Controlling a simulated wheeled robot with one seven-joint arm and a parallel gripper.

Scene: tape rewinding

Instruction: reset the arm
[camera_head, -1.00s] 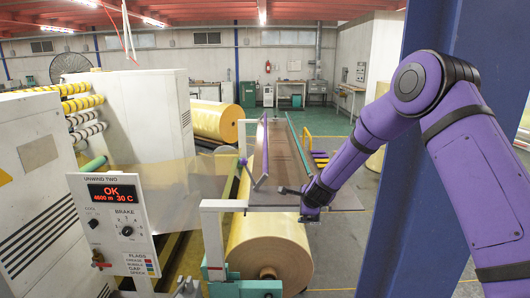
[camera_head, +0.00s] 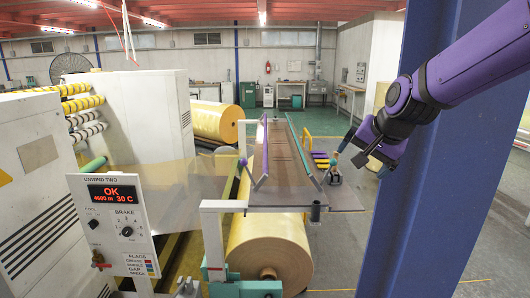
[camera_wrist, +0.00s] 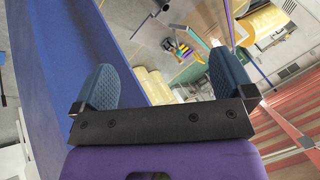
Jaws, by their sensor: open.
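My gripper (camera_head: 355,157) hangs at the end of my purple arm, beside the blue column and near the right edge of the flat work table (camera_head: 288,194) in the head view. In the wrist view my gripper (camera_wrist: 163,78) shows two blue textured finger pads wide apart with nothing between them. A small dark and yellowish item (camera_head: 334,178) stands at the table's right edge, just left of and below the gripper; its details are too small to tell.
The blue column (camera_head: 425,200) stands close to my arm on the right. A yellow film roll (camera_head: 268,248) lies below the table. The control panel (camera_head: 122,222) reads OK at front left. Colored blocks (camera_head: 321,160) lie behind the table's right side. Green floor is open farther back.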

